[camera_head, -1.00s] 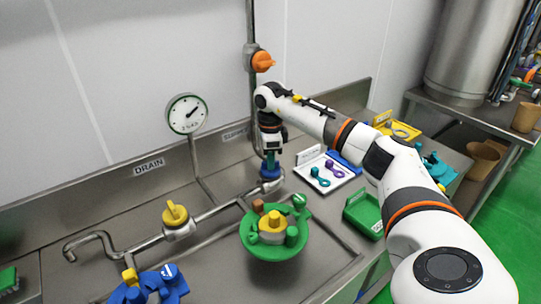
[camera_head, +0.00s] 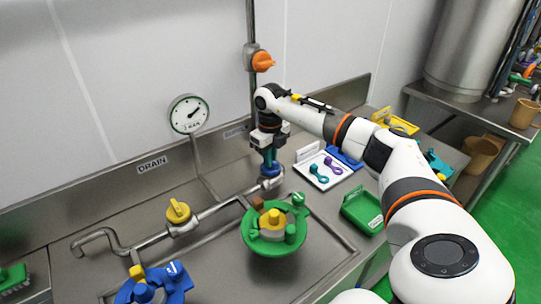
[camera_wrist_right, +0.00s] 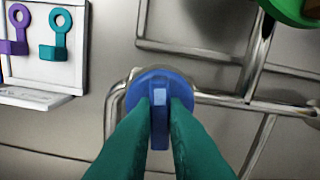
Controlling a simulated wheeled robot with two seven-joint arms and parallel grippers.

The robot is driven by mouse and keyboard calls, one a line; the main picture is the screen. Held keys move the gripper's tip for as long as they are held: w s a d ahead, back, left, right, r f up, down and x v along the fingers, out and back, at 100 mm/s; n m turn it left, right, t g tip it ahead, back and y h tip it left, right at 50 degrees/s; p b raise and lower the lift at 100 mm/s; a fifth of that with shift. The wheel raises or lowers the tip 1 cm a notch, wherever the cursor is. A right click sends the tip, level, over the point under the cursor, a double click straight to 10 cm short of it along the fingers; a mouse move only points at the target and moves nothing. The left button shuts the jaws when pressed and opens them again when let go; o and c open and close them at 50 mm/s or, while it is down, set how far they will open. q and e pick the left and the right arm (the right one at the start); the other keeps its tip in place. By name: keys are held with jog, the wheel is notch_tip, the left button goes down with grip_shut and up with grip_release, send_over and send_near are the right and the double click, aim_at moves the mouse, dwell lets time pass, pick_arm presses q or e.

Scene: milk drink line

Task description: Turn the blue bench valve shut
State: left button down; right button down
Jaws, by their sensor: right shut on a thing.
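The blue bench valve (camera_head: 270,170) sits on the metal pipe at the back of the steel bench, below the supply label. In the right wrist view its round blue body (camera_wrist_right: 148,84) shows, with a raised blue handle bar pointing up and down the picture. My right gripper (camera_head: 268,157) comes down on the valve from above. In the wrist view its two teal fingers (camera_wrist_right: 160,112) are shut on the handle bar, one on each side. My left gripper is not in view.
A yellow valve (camera_head: 178,212) sits on the same pipe, left of the blue one. A green fixture (camera_head: 262,246) stands in front. A white tray (camera_head: 322,183) with teal and purple pieces lies right. A gauge (camera_head: 189,114) and an orange valve (camera_head: 262,61) are behind.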

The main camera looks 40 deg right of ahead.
jog(key=shift+m, duration=0.9)
jog(key=c, duration=1.5)
grip_release()
jog(key=shift+o, duration=0.2)
notch_tip(320, 180, up, 12)
jog(key=b, duration=0.2)
jog(key=shift+r, duration=0.1)
